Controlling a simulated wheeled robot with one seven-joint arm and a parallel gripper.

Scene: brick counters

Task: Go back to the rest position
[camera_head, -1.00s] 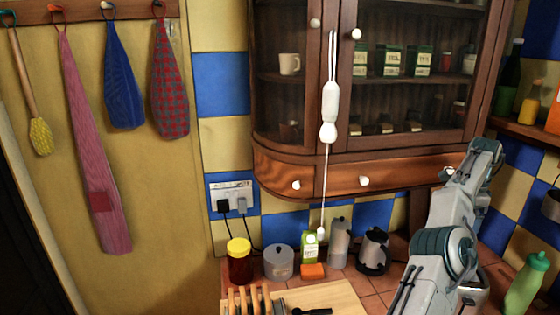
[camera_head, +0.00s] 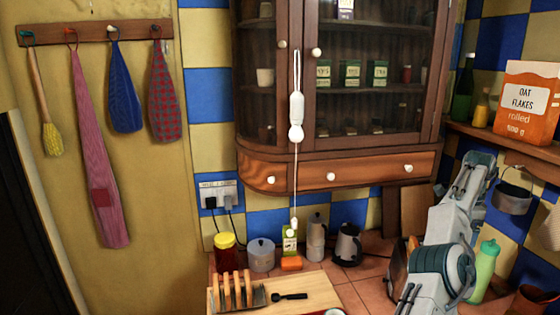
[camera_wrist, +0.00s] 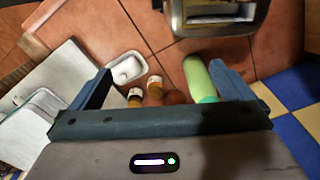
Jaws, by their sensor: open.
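My gripper (camera_wrist: 165,95) shows in the wrist view with its two fingers wide apart and nothing held between them. It points down over the tiled counter (camera_wrist: 215,55). Below it, between the fingers, are small jars (camera_wrist: 155,88) and part of a green bottle (camera_wrist: 197,78), apart from the fingers as far as I can tell. In the head view my arm rises at the right, and its gripper end is not visible there.
A white dish (camera_wrist: 126,68) and a metal toaster (camera_wrist: 215,15) are near my gripper. In the head view, a toast rack (camera_head: 237,291) sits on a wooden board (camera_head: 310,290). A wall cabinet (camera_head: 340,170) hangs above the counter. An oat flakes box (camera_head: 527,103) stands on the right shelf.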

